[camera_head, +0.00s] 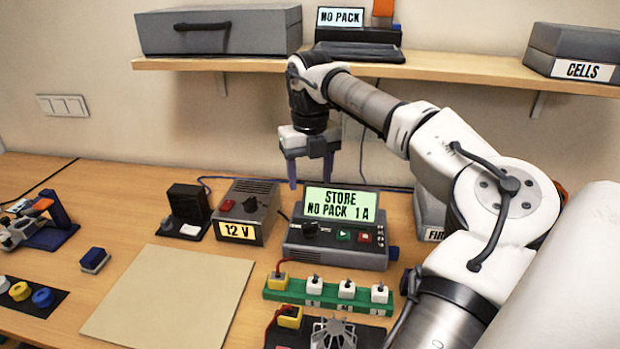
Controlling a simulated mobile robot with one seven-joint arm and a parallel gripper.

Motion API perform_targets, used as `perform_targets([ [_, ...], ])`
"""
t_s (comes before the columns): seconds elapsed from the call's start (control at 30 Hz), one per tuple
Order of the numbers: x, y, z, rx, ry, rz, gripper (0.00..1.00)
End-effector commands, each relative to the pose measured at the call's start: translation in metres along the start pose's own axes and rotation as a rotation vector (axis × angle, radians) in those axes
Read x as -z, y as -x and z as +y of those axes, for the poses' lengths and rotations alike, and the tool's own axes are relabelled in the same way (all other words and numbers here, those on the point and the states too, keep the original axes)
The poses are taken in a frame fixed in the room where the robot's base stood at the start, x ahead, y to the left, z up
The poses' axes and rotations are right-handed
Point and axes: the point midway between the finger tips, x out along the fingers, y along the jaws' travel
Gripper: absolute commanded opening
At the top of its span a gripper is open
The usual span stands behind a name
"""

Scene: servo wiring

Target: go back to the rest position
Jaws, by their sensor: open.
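My gripper (309,172) hangs fingers down at the end of my white and grey arm, above the back of the wooden table (60,170). It is open, with its two fingers apart and nothing between them. It is above and behind the STORE charger (338,240), whose lit green screen reads "STORE NO PACK 1 A". My arm reaches in from the right side of the view.
A 12 V supply (245,213) and a black stand (185,212) are left of the charger. A green connector strip (329,298) lies in front. A shelf (450,68) with a grey case (218,32) and CELLS box (577,54) runs behind. The beige mat (168,300) is bare.

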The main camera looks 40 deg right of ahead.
Motion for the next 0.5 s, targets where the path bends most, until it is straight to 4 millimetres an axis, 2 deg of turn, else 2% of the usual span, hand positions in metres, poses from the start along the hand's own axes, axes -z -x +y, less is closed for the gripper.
perform_targets([
  [0.03,-0.0001,0.0103,0.0002,0.000,0.000,0.000,0.57],
  [0.1,-0.0001,0.0140,0.0003,0.000,0.000,0.000,0.57],
  [0.5,-0.0001,0.0143,0.0002,0.000,0.001,0.000,0.57],
])
